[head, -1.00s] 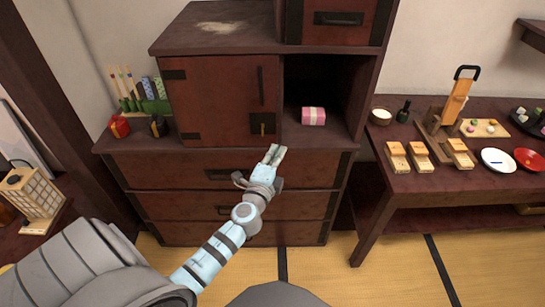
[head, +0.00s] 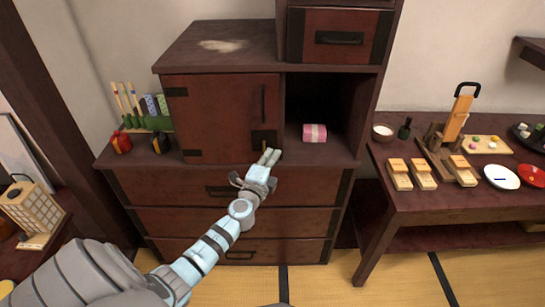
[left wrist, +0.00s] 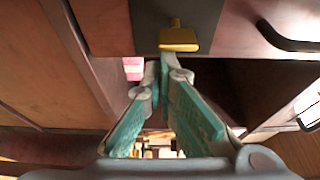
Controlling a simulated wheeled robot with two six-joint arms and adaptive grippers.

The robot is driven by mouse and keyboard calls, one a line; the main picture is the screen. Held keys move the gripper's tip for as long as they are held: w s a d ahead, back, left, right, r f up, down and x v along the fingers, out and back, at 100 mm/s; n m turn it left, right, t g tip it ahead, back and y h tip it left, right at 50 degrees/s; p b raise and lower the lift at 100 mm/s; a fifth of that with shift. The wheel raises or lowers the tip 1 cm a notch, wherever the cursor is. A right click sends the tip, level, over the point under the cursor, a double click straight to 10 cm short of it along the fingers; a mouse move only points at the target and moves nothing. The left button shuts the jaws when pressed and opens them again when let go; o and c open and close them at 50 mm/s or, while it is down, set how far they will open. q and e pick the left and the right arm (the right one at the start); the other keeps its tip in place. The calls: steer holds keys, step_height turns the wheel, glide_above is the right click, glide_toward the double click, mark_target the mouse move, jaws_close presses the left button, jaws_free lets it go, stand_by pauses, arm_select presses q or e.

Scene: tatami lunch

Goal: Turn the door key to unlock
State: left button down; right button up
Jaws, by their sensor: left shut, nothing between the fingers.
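A brass key (left wrist: 179,36) with a flat bow sticks out of a dark lock plate in the left wrist view. In the head view the dark lock plate (head: 264,139) is at the lower right of the red-brown cabinet door (head: 220,115), which is closed. My left gripper (head: 270,157) is just below the plate in the head view. In the left wrist view its fingertips (left wrist: 164,66) come together just below the key bow, with nothing visible between them. I cannot tell whether they touch the key. My right gripper is not in view.
A pink box (head: 314,132) sits in the open compartment right of the door. Small ornaments (head: 140,130) stand on the ledge at left. A low table (head: 440,200) with dishes and wooden blocks is at right. A paper lantern (head: 31,207) is at far left.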

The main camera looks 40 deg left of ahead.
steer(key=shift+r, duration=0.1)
arm_select(q)
steer(key=shift+m+p, duration=0.3)
steer(key=shift+p, duration=0.15)
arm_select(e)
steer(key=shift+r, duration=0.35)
arm_select(q)
steer(key=shift+s+a+f+m+g+p, duration=0.1)
steer(key=shift+m+g+p, duration=0.2)
steer(key=shift+m+p, duration=0.25)
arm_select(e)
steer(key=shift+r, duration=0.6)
